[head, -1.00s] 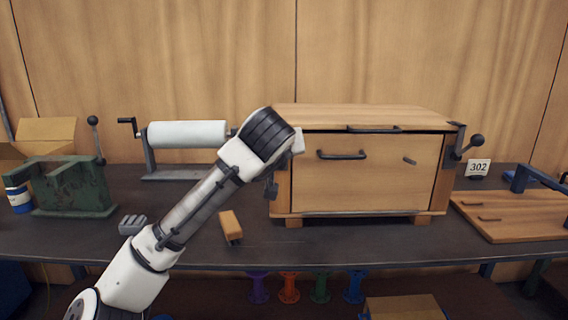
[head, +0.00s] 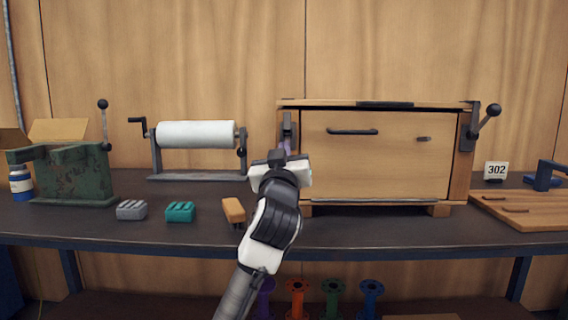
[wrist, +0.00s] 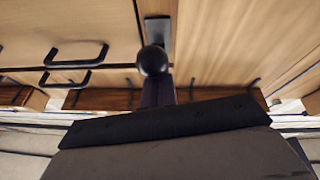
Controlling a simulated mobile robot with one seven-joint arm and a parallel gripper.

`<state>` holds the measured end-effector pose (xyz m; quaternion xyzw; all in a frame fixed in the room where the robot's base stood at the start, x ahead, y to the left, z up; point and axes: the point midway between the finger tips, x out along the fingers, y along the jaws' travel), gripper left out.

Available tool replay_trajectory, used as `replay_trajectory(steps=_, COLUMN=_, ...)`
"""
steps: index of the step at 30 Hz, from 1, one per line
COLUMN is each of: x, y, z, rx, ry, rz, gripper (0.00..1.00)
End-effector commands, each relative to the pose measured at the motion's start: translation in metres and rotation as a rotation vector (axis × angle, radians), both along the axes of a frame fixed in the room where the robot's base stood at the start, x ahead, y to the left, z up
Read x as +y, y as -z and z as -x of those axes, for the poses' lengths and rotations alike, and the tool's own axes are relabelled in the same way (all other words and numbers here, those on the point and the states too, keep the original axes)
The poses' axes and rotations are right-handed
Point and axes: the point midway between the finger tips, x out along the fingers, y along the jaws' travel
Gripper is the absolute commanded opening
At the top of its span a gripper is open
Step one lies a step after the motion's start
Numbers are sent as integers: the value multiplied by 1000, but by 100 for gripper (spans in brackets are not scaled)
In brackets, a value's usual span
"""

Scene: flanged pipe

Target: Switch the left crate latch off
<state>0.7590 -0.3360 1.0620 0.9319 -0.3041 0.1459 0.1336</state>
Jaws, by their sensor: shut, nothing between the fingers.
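The wooden crate (head: 375,155) stands on the dark bench, with its front closed. Its left latch (head: 288,122) is a grey plate on the left front edge, partly hidden behind my gripper in the head view. In the wrist view the latch's black ball knob (wrist: 152,61) shows in front of its plate (wrist: 159,28). My gripper (head: 286,145) is shut and empty, with its fingers pointing at the latch. In the wrist view the fingers (wrist: 157,90) are just below the knob; I cannot tell whether they touch it.
The right latch (head: 487,118) has its ball-ended lever raised outward. Left of the crate are a white roller (head: 195,134), a green press (head: 75,175), and grey (head: 131,210), teal (head: 180,212) and orange (head: 233,210) blocks. A wooden board (head: 525,210) lies at right.

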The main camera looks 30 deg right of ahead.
Motion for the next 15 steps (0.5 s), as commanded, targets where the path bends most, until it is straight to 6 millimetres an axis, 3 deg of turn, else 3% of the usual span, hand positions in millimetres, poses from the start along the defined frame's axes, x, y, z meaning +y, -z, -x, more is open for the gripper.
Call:
replay_trajectory(steps=1, x=-2, y=9, z=-1, rx=-23, ry=3, rz=17, gripper=0)
replay_trajectory(steps=15, x=-5, y=18, z=-7, rx=-84, ry=2, rz=51, gripper=0)
